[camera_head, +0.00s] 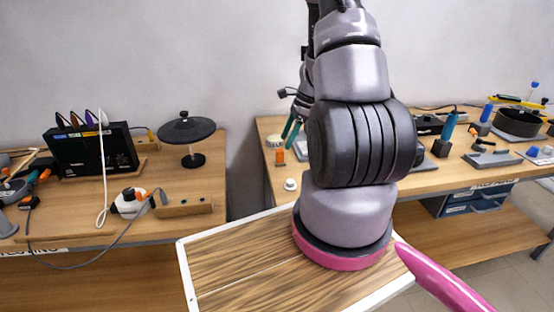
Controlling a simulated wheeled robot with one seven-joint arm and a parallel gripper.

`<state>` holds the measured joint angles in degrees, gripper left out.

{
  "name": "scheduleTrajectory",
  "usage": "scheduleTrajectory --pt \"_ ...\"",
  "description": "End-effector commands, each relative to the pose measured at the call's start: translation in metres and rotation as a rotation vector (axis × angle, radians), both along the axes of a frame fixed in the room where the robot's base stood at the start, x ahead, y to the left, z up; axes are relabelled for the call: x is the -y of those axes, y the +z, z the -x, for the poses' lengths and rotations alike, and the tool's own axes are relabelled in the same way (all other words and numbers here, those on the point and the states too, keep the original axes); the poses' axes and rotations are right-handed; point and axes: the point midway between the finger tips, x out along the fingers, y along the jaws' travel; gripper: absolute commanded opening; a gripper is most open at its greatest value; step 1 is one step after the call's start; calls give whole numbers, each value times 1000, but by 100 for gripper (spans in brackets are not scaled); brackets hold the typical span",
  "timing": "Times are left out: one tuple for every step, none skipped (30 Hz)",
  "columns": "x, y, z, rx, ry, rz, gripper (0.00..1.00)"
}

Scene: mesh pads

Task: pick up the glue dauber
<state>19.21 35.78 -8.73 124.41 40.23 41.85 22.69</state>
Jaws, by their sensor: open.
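I cannot pick out the glue dauber for certain among the small items. On the right bench (262,128), a blue-topped upright item (448,127) stands in a dark block, and another blue upright item (487,112) is farther right. A small orange-tipped item (280,157) and a round white piece (290,184) lie left of my arm. My arm rises in the middle and hides part of this bench. My gripper cannot be made out; the jaws do not show clearly behind the arm links.
A wood-topped, white-edged surface (235,262) lies in front around my arm's pink base. The left bench (165,165) holds a black case (92,150), a black round disc on a stand (187,130) and a white device (128,204). A gap separates the benches.

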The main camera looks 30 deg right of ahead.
Motion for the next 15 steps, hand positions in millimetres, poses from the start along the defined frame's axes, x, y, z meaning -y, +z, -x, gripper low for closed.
scheduleTrajectory --pt "-2 -7 0 -3 -1 -1 72" --pt "-3 -9 -1 -1 -1 0 72" --pt "-5 -12 -1 -2 -1 0 72" --pt "-5 -13 -1 -2 -1 0 72" --pt "-6 -15 -2 -1 -1 0 72" --pt "-7 -18 -2 -1 0 0 72" --pt "-8 -20 -3 -1 0 1 72" --pt "-9 -23 -4 -1 0 0 72" --pt "-11 -28 -5 -2 0 -1 72" --pt "-13 -33 -6 -3 1 -1 72" --pt "-14 -38 -8 -3 1 -1 72" --pt "-17 -43 -10 -3 0 -2 72" --pt "-18 -47 -11 -3 0 -1 72" --pt "-19 -51 -11 -3 -1 -1 72" --pt "-21 -55 -12 -1 1 -1 72"
